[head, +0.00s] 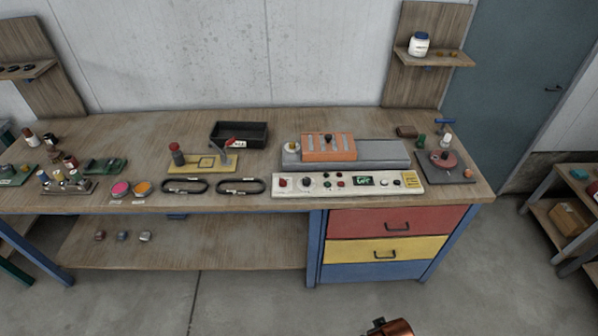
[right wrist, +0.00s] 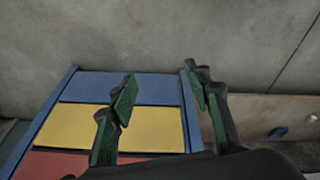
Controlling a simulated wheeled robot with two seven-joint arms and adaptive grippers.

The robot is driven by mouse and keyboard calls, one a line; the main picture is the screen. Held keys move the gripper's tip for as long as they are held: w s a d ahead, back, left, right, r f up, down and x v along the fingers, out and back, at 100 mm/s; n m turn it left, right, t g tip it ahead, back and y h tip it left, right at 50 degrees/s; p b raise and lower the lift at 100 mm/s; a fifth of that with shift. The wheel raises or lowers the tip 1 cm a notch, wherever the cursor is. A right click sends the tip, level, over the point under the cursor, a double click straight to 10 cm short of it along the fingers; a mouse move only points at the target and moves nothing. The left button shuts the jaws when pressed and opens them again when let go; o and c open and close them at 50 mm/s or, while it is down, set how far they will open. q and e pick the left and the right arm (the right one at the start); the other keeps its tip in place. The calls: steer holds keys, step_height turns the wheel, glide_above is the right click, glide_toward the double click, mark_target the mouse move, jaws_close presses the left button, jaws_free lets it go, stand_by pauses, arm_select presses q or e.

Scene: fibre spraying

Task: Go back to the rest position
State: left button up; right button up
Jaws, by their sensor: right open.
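My right gripper (right wrist: 160,92) shows in the right wrist view with its two dark green fingers spread apart and nothing between them. It is in front of the drawer unit, whose blue, yellow and red drawer fronts (right wrist: 135,127) appear upside down behind the fingers. The same drawer unit (head: 385,250) is at the right end of the workbench in the head view. No fingers of either gripper show in the head view, and my left gripper is in neither view.
The wooden workbench (head: 330,122) carries a black tray (head: 239,134), a control panel (head: 347,185), an orange block on a grey plate (head: 329,147), a yellow fixture (head: 202,161) and several small items. A lower shelf (head: 210,252) is mostly bare. The floor in front is clear.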

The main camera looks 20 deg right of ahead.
steer(key=s+a+f+g, duration=0.1)
steer(key=s+f, duration=0.2)
steer(key=f, duration=0.9)
steer(key=s+f, duration=0.3)
steer(key=f, duration=0.9)
steer(key=s+f+n+g, duration=0.1)
steer(key=s+f, duration=1.2)
steer(key=s, duration=0.4)
steer(key=shift+s+f+y, duration=0.2)
steer(key=shift+y, duration=0.1)
steer(key=shift+a, duration=0.1)
